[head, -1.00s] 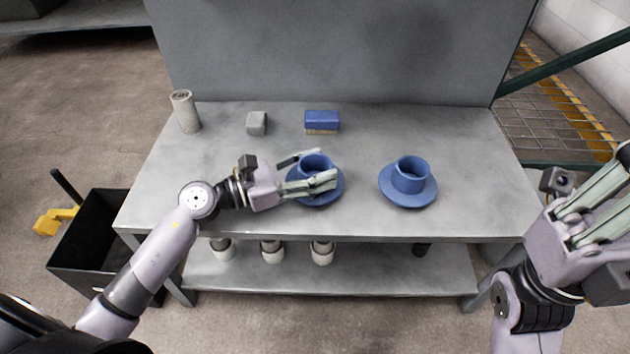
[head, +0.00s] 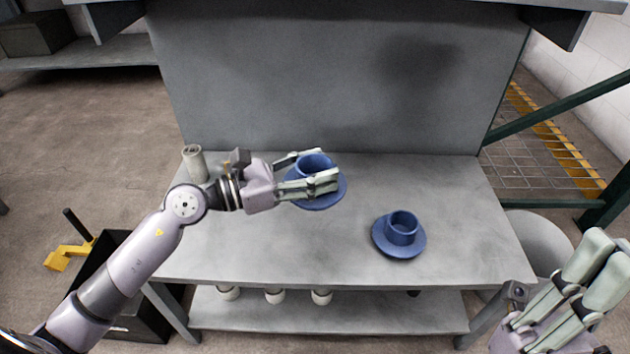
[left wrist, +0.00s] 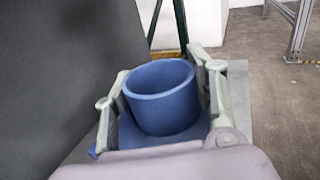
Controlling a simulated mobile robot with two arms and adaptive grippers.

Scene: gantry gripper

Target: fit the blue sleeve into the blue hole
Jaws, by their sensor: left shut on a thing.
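A blue sleeve (head: 314,164), a short open cylinder on a wide round flange, is held by my left gripper (head: 312,175). The gripper's fingers are shut on its sides. The left wrist view shows the sleeve (left wrist: 162,97) upright between the fingers, its open top toward the camera. It appears raised above the table. A second blue flanged cylinder (head: 402,229) stands upright on the table to the right, its top open. I cannot tell which opening is the blue hole. My right gripper (head: 598,275) is at the lower right, away from the table; its fingertip gap is unclear.
The grey table (head: 290,255) has clear room at its front and far right. A grey cylinder (head: 195,163) stands at the back left. A grey panel (head: 320,80) rises behind. White cups (head: 275,296) sit on the lower shelf. A black bin (head: 120,285) stands at the left.

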